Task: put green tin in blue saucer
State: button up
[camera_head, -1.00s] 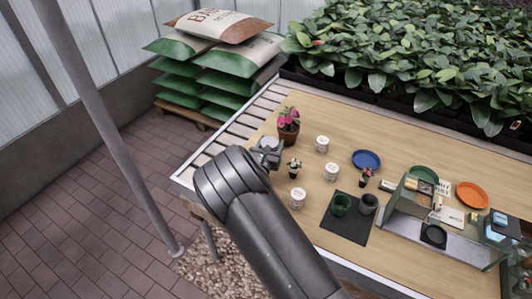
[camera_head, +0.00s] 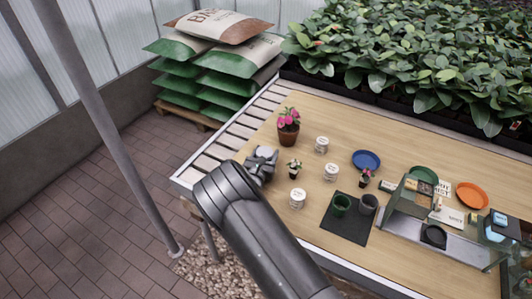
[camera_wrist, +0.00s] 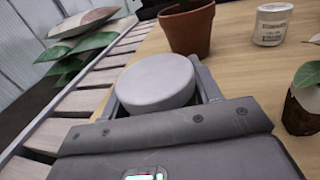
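In the wrist view, a round tin with a pale grey lid (camera_wrist: 155,80) sits between the fingers of my gripper (camera_wrist: 160,92), which looks shut on it. The tin's side is almost wholly hidden, so I cannot tell its colour. In the head view my gripper (camera_head: 262,160) is over the left part of the wooden table, left of the small potted plant; the tin is hard to make out there. The blue saucer (camera_head: 366,160) lies flat and empty farther right on the table.
A pink-flowered pot (camera_head: 288,132) stands behind. An orange plate (camera_head: 471,195) lies right.

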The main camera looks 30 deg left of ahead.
jog(key=o, duration=0.4)
jog(key=shift+o, duration=0.2)
jog(key=s, duration=0.3)
jog(key=s+d, duration=0.1)
jog(key=s, duration=0.3)
jog(key=shift+d+r, duration=0.1)
jog(key=shift+d, duration=0.05)
jog(key=r, duration=0.8)
jog(key=shift+s+d, duration=0.1)
jog(key=shift+s, duration=0.1)
